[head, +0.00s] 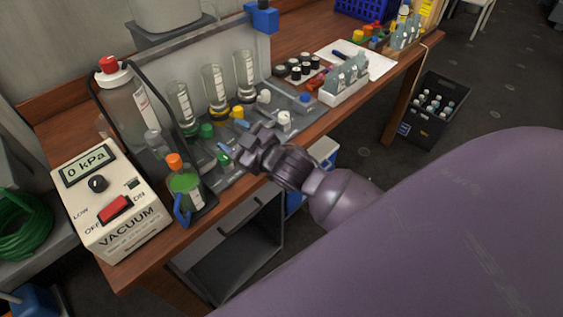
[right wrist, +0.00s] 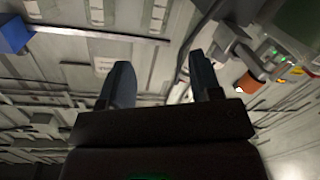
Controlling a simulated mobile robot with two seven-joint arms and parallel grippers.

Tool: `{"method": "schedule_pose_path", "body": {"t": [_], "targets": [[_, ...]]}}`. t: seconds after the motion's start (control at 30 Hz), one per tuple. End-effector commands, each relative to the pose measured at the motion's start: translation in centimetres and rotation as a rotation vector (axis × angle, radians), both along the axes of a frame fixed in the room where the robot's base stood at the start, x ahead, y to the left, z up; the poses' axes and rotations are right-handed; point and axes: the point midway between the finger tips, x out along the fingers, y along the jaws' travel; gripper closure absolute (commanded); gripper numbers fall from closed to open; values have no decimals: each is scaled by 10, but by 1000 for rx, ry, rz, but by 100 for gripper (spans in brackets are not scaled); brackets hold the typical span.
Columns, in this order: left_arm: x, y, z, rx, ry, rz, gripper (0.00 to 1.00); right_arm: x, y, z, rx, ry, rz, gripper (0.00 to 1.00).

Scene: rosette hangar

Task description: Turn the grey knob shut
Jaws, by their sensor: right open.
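My right gripper (head: 232,137) is open, low over the front part of a grey manifold panel on the bench, with nothing seen between its fingers. Its two dark fingers stand apart in the right wrist view (right wrist: 161,78). Small knobs sit around it: a green knob (head: 206,130), a yellow knob (head: 238,112), and pale whitish knobs (head: 284,119) just right of the gripper. I cannot tell for certain which one is the grey knob; the gripper hides part of the panel. My left gripper is not in view.
A vacuum box (head: 110,205) with a 0 kPa display and red switch stands left. An orange-capped flask (head: 186,185) with green liquid stands close left of the gripper. Glass cylinders (head: 216,92) rise behind it. A vial rack (head: 345,82) stands right.

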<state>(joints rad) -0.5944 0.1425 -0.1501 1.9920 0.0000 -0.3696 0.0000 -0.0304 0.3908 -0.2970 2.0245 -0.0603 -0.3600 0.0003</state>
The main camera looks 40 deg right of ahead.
Motion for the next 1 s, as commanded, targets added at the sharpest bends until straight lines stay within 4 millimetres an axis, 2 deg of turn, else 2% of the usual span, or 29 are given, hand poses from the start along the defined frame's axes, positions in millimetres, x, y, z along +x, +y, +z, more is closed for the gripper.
{"method": "schedule_pose_path", "body": {"t": [0.6, 0.8, 1.0], "targets": [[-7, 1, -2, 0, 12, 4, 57, -48, -33, -73, 123, 184, -130, 42], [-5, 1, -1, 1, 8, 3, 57, -64, -41, -91, 145, 228, -166, 42], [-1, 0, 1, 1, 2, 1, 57, -73, -46, -101, 157, 252, -187, 42]]}}
